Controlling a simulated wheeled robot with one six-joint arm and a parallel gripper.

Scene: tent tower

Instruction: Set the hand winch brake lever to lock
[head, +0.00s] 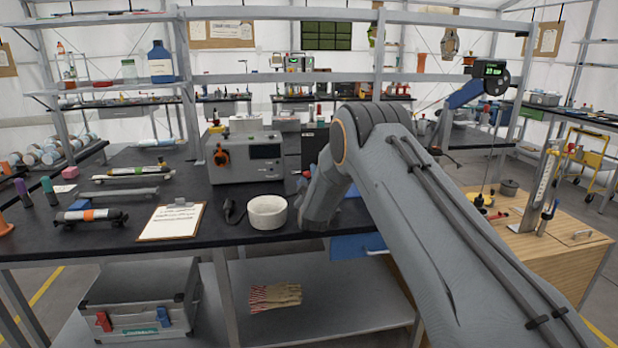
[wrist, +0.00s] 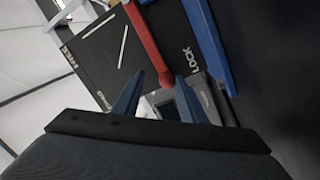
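In the wrist view, a red lever (wrist: 146,40) runs down over a black panel (wrist: 96,58). White lettering reading LOCK (wrist: 189,62) is on the panel's right, beside a blue bar (wrist: 208,45). The lever's lower end appears near the LOCK lettering, but its setting is not certain. My gripper (wrist: 160,78) is open, with its two blue-grey fingers apart. The lever's lower end shows between the fingertips; I cannot tell whether they touch it. In the head view my arm hides the gripper and the lever.
The black bench holds a grey instrument box (head: 240,158), a white bowl (head: 267,212) and a clipboard (head: 172,221). A black box (head: 315,143) stands behind my arm. A wooden bench (head: 560,255) with a gauge stand is on the right. A metal case (head: 143,300) sits below.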

